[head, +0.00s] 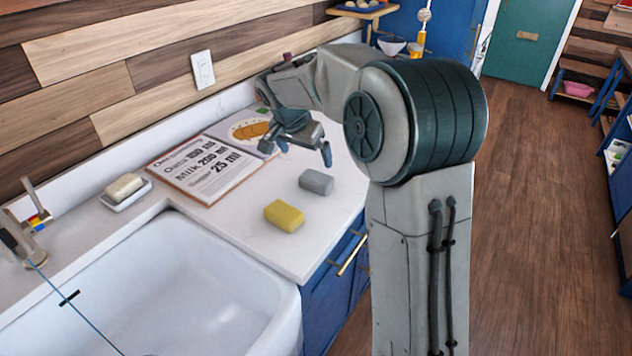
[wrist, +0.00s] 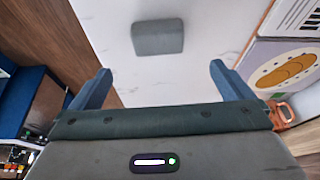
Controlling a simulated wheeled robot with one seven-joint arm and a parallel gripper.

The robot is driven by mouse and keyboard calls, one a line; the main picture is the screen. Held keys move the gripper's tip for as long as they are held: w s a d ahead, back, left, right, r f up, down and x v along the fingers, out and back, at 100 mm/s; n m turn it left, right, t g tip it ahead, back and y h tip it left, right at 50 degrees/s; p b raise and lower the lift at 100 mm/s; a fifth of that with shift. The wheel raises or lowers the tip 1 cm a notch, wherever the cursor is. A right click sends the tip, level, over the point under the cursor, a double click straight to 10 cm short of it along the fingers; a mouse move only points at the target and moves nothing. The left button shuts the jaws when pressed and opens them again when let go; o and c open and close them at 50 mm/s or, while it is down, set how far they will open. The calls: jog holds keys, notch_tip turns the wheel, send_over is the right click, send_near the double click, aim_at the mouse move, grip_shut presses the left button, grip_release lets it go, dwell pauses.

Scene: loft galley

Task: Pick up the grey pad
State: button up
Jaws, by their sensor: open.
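The grey pad (head: 316,181) lies flat on the white counter, right of the recipe book and behind the yellow sponge. In the wrist view the grey pad (wrist: 158,38) is at the top middle, ahead of the fingers and between their lines. My gripper (head: 305,150) is above the counter, behind the pad in the head view. Its two blue fingers are spread apart in the wrist view (wrist: 160,80), with nothing between them. The gripper does not touch the pad.
A yellow sponge (head: 284,215) lies close to the pad, near the sink (head: 180,290). An open recipe book (head: 205,168) lies to the left, by the wall. A soap dish (head: 125,194) holds a pale bar.

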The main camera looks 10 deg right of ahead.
aim_at(316, 176)
jog(key=x, duration=0.6)
jog(key=shift+w+d+f+p, duration=0.1)
jog(key=shift+d+f+p, duration=0.05)
jog(key=shift+f+p, duration=0.2)
jog(key=shift+d+p+x, duration=0.1)
jog(key=shift+p+x, duration=0.25)
jog(key=shift+x, duration=1)
jog(key=shift+d+p+x, duration=0.15)
jog(key=shift+p+x, duration=0.15)
jog(key=shift+x, duration=1.05)
jog(key=c, duration=0.9)
